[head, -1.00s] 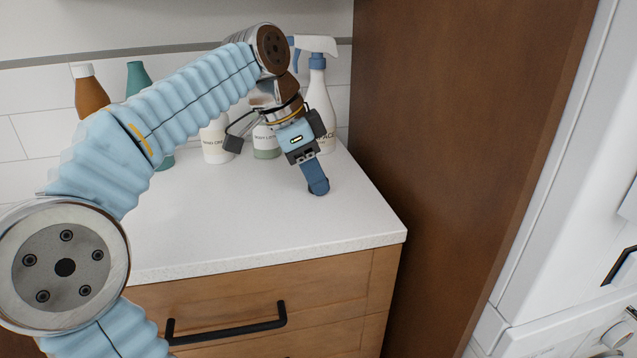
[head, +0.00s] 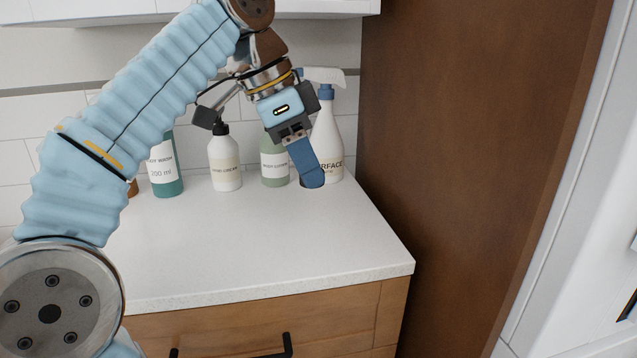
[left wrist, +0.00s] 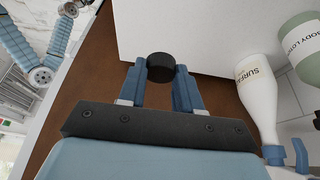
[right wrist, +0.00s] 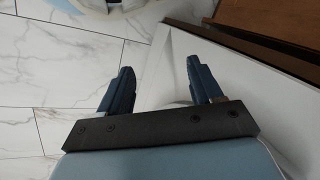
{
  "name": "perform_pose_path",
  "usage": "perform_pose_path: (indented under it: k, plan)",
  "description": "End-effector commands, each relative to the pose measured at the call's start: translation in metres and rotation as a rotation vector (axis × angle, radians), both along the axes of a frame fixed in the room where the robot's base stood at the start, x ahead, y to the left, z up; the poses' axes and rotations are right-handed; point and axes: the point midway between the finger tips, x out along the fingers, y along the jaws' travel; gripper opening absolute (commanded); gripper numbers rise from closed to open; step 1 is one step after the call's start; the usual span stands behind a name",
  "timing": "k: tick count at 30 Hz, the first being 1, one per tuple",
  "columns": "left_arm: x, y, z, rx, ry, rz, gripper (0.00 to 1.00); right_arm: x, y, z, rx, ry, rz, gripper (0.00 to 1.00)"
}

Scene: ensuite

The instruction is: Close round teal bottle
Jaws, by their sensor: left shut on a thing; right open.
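The teal bottle (head: 165,172), with a white body wash label, stands upright on the white counter (head: 250,245) toward the back left. My left arm hides its top. My left gripper (head: 311,178) is at the right in the head view, in front of the spray bottle, well to the right of the teal bottle. In the left wrist view (left wrist: 160,78) it is shut on a small round black cap (left wrist: 160,66). The finger mostly hides the cap in the head view. My right gripper (right wrist: 160,70) is open and empty over floor tiles.
A cream pump bottle (head: 225,165), a green lotion bottle (head: 273,165) and a white spray bottle (head: 329,145) stand along the counter's back. A brown bottle (head: 132,188) is mostly hidden. A brown panel (head: 450,150) rises at the right. The counter's front is clear.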

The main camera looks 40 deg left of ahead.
Motion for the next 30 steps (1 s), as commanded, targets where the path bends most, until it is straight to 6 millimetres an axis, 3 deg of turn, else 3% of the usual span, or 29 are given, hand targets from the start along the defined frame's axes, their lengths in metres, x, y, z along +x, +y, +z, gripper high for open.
perform_pose_path:
  k: [6, 12, 30]
  plan:
    - [-0.047, -0.015, 0.021, 0.001, -0.003, -0.001, 0.06, 0.000, 0.000, 0.000, 0.000, 0.000, 0.000, 0.65]
    - [-0.068, -0.022, 0.031, 0.001, -0.001, -0.001, 0.06, 0.000, 0.000, 0.000, 0.000, 0.000, 0.000, 0.65]
    - [-0.073, -0.024, 0.033, 0.001, -0.001, 0.000, 0.06, 0.000, 0.000, 0.000, 0.000, 0.000, 0.000, 0.65]
